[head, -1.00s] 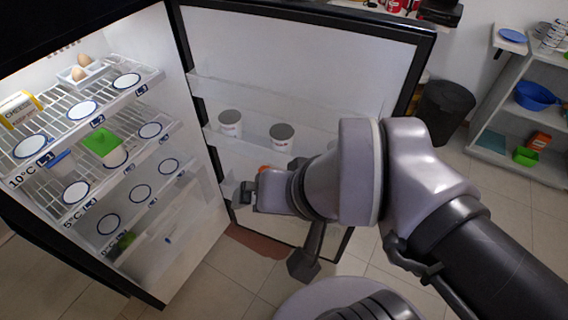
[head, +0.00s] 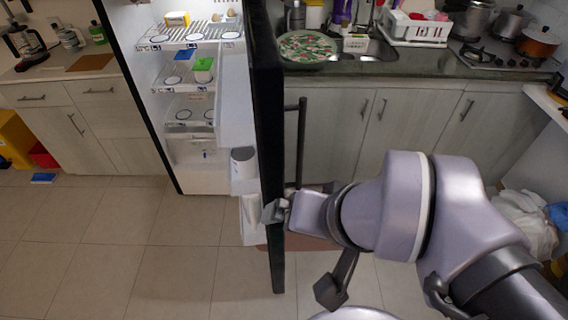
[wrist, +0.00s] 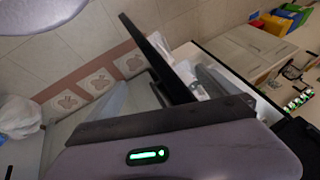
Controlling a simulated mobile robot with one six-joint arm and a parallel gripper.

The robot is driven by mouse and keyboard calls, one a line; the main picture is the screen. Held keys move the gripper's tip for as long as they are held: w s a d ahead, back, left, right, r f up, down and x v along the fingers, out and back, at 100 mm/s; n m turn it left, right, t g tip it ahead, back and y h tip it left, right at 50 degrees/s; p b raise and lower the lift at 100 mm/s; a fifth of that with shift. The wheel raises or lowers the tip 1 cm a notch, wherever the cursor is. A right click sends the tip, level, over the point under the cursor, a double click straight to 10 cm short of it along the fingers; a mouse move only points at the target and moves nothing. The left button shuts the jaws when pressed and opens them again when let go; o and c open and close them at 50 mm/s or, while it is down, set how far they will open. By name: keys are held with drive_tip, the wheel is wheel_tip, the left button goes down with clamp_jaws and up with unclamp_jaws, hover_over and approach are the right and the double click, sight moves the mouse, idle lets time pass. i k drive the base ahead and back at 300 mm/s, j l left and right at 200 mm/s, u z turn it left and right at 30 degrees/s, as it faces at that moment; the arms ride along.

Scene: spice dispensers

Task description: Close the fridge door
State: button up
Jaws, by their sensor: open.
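The fridge door (head: 268,120) stands open, seen almost edge-on in the head view, with its dark vertical handle (head: 300,140) on the right, outer face. The open fridge (head: 190,180) is left of and behind it, with lit shelves. My gripper (head: 274,211) is open at the lower part of the door, its tip overlapping the door's near edge in the picture. I cannot tell whether it touches.
A white cup (head: 243,160) sits in the door's inner rack. A counter with cabinets (head: 390,120) stands behind the door on the right. Drawers (head: 75,115) stand left of the fridge. The tiled floor (head: 110,240) at front left is clear.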

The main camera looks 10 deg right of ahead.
sight(250, 109)
drive_tip(key=l+u, duration=0.3)
drive_tip(key=l, duration=0.35)
drive_tip(key=l+u, duration=0.25)
drive_tip(key=l, duration=0.4)
drive_tip(key=i+l+z, duration=0.2)
drive_tip(key=i+l, duration=0.1)
drive_tip(key=l, duration=0.1)
